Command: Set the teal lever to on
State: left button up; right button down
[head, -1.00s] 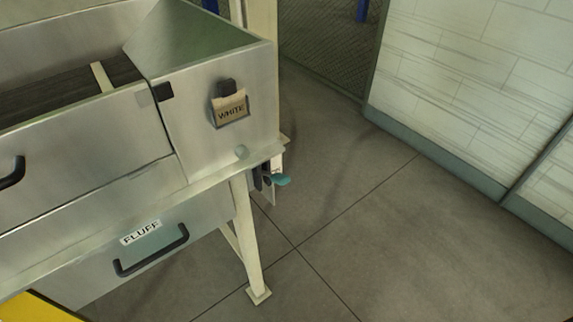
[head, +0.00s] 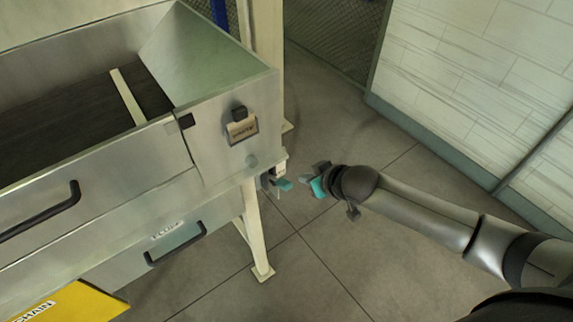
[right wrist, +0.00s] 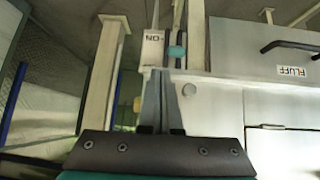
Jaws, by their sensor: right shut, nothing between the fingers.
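The teal lever (head: 284,184) sticks out from a small bracket under the right end of the metal machine in the head view. It also shows in the right wrist view as a teal knob (right wrist: 177,52), beside a white label (right wrist: 153,50) with ON on it. My right gripper (head: 308,185) is just right of the lever in the head view, apart from it as far as I can tell. In the right wrist view its fingers (right wrist: 160,112) are shut and empty, pointing towards the lever. My left gripper is not in view.
The metal machine (head: 228,148) fills the left, with a FLUFF drawer (head: 215,232) below and a pale leg (head: 255,225). A yellow CHAIN sign (head: 75,303) is at the lower left. Floor (head: 310,265) is clear; a white wall (head: 455,70) stands behind.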

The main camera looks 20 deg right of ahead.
aim_at(288, 184)
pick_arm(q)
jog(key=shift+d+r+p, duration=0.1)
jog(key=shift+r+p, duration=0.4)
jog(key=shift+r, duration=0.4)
pick_arm(e)
notch_tip(288, 184, up, 6)
jog(key=a, duration=0.2)
jog(key=shift+s+r+n+y, duration=0.25)
jog(key=shift+s+n+y, duration=0.05)
jog(key=shift+s+y, duration=0.1)
jog(key=shift+w+a, duration=0.1)
jog(key=shift+w, duration=0.05)
